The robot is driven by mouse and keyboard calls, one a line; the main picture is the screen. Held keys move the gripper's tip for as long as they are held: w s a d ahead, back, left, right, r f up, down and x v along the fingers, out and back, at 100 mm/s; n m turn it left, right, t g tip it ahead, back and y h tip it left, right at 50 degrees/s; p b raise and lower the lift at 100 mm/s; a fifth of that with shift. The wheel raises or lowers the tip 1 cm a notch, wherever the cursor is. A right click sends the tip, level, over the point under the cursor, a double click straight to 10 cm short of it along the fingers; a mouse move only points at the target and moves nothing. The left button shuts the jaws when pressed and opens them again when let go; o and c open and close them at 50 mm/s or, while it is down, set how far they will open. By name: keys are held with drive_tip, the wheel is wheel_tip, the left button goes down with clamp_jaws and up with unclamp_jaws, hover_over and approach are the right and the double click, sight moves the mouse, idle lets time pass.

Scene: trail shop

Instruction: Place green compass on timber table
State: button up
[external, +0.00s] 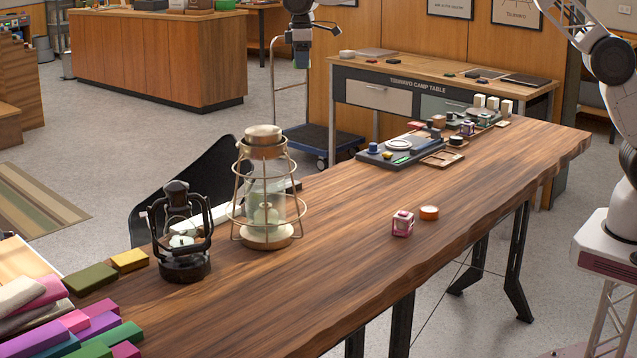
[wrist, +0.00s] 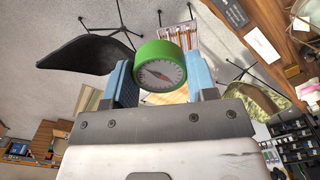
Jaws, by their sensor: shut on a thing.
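The green compass (wrist: 160,66) is a short round case with a green rim and a dial with a needle. In the wrist view my gripper (wrist: 160,80) is shut on it, with a blue-padded finger on each side. In the external view my gripper (external: 301,60) hangs high near the top edge, apart from the table in the picture; the compass cannot be made out there. The timber table (external: 330,275) is a long dark-brown wooden top with a wavy edge on black legs. Its middle and front are largely bare.
A black lantern (external: 181,235) and a tall brass lantern (external: 265,190) stand on the table's left part, beside coloured folded cloths (external: 75,325). Trays with small goods (external: 400,153) fill the far end.

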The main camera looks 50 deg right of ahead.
drive_tip(key=s+a+n, duration=0.3)
drive_tip(key=s+a, duration=0.6)
drive_tip(key=a, duration=0.3)
drive_tip(key=s+a+n, duration=0.3)
drive_tip(key=s+a, duration=0.7)
drive_tip(key=a, duration=0.2)
drive_tip(key=s+a+n, duration=0.2)
drive_tip(key=s+a, duration=0.6)
drive_tip(key=s, duration=0.3)
drive_tip(key=s+a+n, duration=0.3)
drive_tip(key=s+a, duration=0.5)
drive_tip(key=s, duration=0.3)
drive_tip(key=f, duration=2.6)
drive_tip(key=shift+s+a+f, duration=0.15)
drive_tip(key=shift+s+f, duration=0.05)
drive_tip(key=shift+s, duration=0.1)
drive_tip(key=shift+w+a, duration=0.1)
drive_tip(key=shift+w+a+f, duration=0.25)
drive_tip(key=shift+w+a, duration=1.05)
drive_tip(key=shift+a, duration=0.95)
drive_tip(key=shift+w+a+f, duration=0.25)
drive_tip(key=shift+w+a, duration=1.1)
drive_tip(key=shift+a, duration=0.95)
drive_tip(key=shift+w+a+f, duration=0.25)
drive_tip(key=shift+w+a, duration=1.05)
drive_tip(key=shift+a, duration=0.95)
